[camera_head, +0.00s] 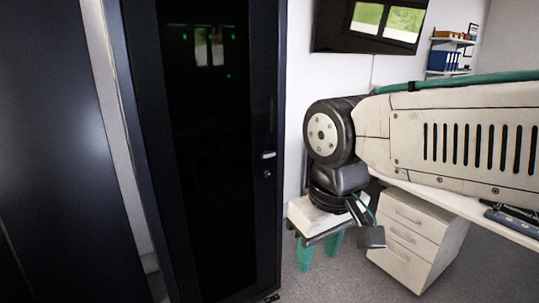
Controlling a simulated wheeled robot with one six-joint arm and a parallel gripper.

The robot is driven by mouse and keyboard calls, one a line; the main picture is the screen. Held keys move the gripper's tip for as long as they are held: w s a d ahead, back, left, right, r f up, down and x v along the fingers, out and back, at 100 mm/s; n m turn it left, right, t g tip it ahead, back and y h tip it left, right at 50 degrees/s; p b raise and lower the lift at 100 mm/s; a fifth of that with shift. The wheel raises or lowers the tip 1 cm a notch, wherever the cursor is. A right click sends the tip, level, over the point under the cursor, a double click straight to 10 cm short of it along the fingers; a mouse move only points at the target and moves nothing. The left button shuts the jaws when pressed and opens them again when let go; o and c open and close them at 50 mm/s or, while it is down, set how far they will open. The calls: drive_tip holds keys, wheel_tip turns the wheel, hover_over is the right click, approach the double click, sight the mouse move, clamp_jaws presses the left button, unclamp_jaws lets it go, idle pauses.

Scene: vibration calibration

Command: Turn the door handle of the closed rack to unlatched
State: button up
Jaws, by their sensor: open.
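The closed rack (141,110) stands tall and dark in the left-middle of the view, with a dark glass door (218,200). Its door handle (268,155) is a small, light metallic piece on the right side of the door frame, and a small round lock (267,173) sits just below it. The handle's exact angle is too small to tell. My gripper (319,259) is open, with teal fingers pointing down. It is to the right of and lower than the handle, apart from it. Nothing shows between the fingers.
A white drawer unit (415,240) stands under a desk (480,210) at the right, below my arm. Dark items lie on the desk. A wall screen (340,25) and shelves (447,55) are behind. Another dark cabinet (55,150) fills the far left. Some floor is free below my gripper.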

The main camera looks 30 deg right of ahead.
wheel_tip(320, 180, down, 3)
drive_tip(key=w+d+m+g, duration=0.1)
drive_tip(key=w+d+g, duration=0.1)
drive_tip(key=w+d, duration=0.1)
drive_tip(key=n+t, duration=1.9)
drive_tip(key=n, duration=0.1)
approach(270, 155)
drive_tip(key=w, duration=0.2)
drive_tip(key=shift+y, duration=0.3)
drive_tip(key=w, duration=0.7)
drive_tip(key=shift+w+a, duration=0.1)
drive_tip(key=shift+w, duration=0.1)
clamp_jaws()
